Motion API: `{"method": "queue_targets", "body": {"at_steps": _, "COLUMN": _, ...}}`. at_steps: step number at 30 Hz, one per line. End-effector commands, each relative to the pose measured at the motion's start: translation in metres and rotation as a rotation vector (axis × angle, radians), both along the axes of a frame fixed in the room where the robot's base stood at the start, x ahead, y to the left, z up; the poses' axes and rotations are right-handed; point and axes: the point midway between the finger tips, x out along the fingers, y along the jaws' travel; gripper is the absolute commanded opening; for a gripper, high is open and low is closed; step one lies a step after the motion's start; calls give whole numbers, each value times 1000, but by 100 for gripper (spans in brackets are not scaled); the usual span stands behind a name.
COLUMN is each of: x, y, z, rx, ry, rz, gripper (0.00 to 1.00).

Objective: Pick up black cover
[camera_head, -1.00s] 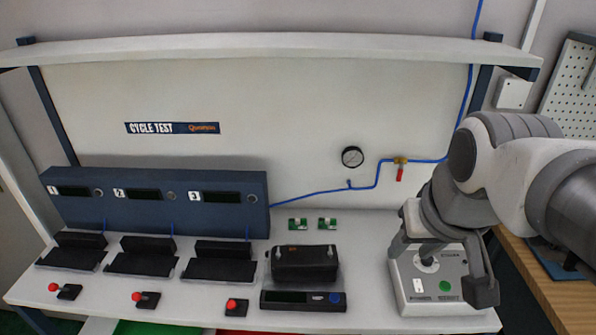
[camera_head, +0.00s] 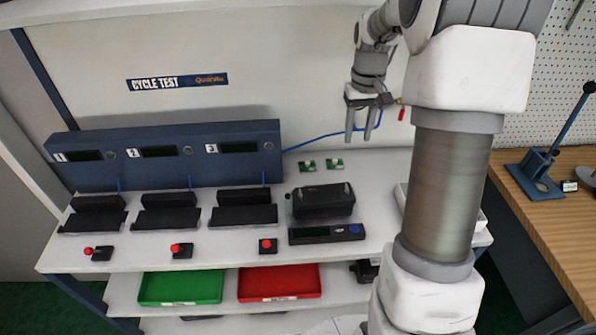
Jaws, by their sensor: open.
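A black box-shaped part (camera_head: 322,200), which looks like the black cover, rests on the white bench top right of the three black cradles. Whether it is one piece or a cover on a body, I cannot tell. My gripper (camera_head: 357,138) points down with its two fingers apart and nothing between them. It hangs in the air above the bench, up and to the right of the black part in the picture, and does not touch it.
A flat black device (camera_head: 327,234) lies in front of the black part. A blue three-display unit (camera_head: 165,155) stands at left. Green (camera_head: 181,287) and red (camera_head: 279,282) trays sit on the lower shelf. My arm hides the bench's right side.

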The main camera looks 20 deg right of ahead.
Motion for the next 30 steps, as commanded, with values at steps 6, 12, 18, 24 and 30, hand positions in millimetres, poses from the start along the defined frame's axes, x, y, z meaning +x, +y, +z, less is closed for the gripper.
{"method": "queue_targets", "body": {"at_steps": 6, "x": 4, "y": -7, "z": -19, "rx": 7, "ry": 17, "rz": -4, "gripper": 42}}
{"method": "queue_targets", "body": {"at_steps": 12, "x": 3, "y": -6, "z": -60, "rx": 8, "ry": 18, "rz": -4, "gripper": 42}}
{"method": "queue_targets", "body": {"at_steps": 18, "x": 3, "y": -6, "z": -102, "rx": 8, "ry": 18, "rz": -4, "gripper": 42}}
{"method": "queue_targets", "body": {"at_steps": 24, "x": 3, "y": -6, "z": -127, "rx": 6, "ry": 15, "rz": -4, "gripper": 42}}
{"method": "queue_targets", "body": {"at_steps": 30, "x": 3, "y": -5, "z": -139, "rx": 7, "ry": 16, "rz": -3, "gripper": 42}}
